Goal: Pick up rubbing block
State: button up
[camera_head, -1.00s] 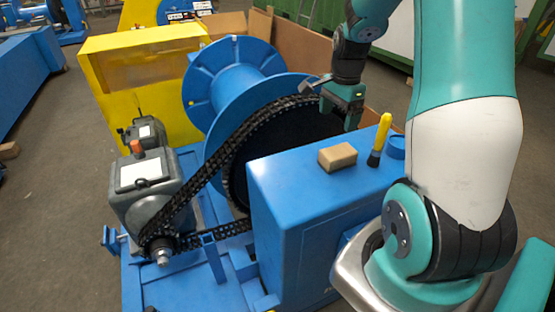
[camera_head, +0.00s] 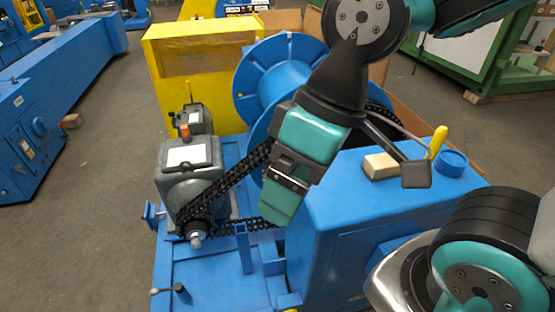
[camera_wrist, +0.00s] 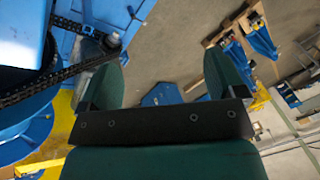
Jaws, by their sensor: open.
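The rubbing block, a small tan block (camera_head: 380,166), lies on the flat top of the blue housing (camera_head: 335,178). It sits to the left of a yellow-handled brush (camera_head: 436,142). In the head view my gripper (camera_head: 275,208) hangs in front of the chain, left of the block and apart from it. In the wrist view my gripper (camera_wrist: 165,85) shows two green fingers spread apart with nothing between them. The block does not show in the wrist view.
A black chain (camera_head: 238,172) runs from the grey motor (camera_head: 190,172) up toward the large blue spool (camera_head: 272,75). A blue round cup (camera_head: 452,162) stands beside the brush. A yellow cabinet (camera_head: 190,85) stands behind. Open floor lies at left.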

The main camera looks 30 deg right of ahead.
aim_at(380, 166)
jog(key=z, duration=0.4)
jog(key=k, duration=0.4)
jog(key=z, duration=0.25)
jog(key=i, duration=0.6)
jog(key=z, duration=0.4)
